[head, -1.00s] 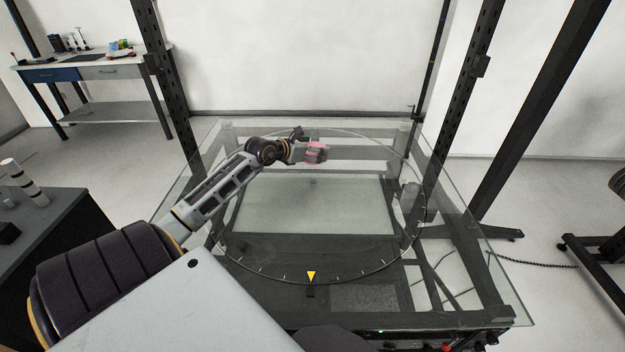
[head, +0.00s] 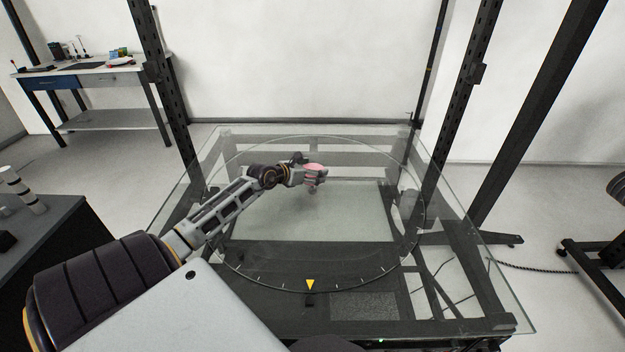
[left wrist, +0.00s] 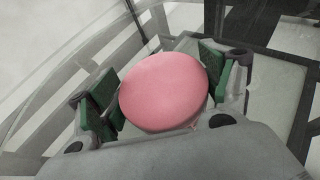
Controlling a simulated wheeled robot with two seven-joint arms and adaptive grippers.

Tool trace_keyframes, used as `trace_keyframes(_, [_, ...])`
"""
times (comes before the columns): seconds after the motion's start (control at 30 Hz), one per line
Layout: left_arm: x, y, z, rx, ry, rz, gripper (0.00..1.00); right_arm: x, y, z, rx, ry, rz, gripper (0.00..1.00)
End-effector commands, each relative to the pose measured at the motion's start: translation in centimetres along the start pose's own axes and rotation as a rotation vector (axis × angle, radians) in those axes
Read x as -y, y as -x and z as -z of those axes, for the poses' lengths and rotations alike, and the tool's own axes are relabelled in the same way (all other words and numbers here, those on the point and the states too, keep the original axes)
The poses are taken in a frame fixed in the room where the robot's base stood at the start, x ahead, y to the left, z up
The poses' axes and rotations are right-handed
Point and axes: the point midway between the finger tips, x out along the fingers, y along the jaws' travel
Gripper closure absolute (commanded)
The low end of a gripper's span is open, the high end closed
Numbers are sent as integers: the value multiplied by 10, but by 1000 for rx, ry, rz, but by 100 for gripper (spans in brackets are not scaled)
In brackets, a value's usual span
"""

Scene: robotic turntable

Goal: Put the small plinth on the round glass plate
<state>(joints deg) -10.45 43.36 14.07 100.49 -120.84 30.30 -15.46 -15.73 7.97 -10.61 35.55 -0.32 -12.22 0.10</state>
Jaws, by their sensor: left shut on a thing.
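The small plinth (head: 316,167) is pink with a round top. My left gripper (head: 316,177) is shut on it and holds it over the round glass plate (head: 280,276). In the left wrist view the plinth (left wrist: 165,90) sits between the two green-padded fingers of my left gripper (left wrist: 160,95), its round pink top facing the camera. The plate is clear, with tick marks along its front rim. I cannot tell whether the plinth's underside touches the glass. My right gripper is not in view.
A yellow triangular pointer (head: 310,285) marks the plate's front edge. Dark upright posts (head: 165,85) stand at the back left and right of the glass table. A dark cabinet (head: 50,235) stands at the left, and a workbench (head: 95,75) is at the far left. The plate's surface looks otherwise clear.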

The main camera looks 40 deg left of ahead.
Motion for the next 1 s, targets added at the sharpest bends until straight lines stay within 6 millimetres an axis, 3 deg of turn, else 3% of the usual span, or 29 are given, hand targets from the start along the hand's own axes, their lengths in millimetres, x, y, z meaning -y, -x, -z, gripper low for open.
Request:
trace_keyframes(0.43, [0, -14, 33, 0, 0, 0, 48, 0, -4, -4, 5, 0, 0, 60])
trace_keyframes(0.93, [0, -15, 37, 0, 0, 0, 48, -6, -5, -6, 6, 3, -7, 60])
trace_keyframes(0.97, [0, -15, 37, 0, 0, 0, 17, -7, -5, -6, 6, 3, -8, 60])
trace_keyframes(1.0, [0, -15, 37, -1, 0, 0, 12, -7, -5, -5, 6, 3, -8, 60])
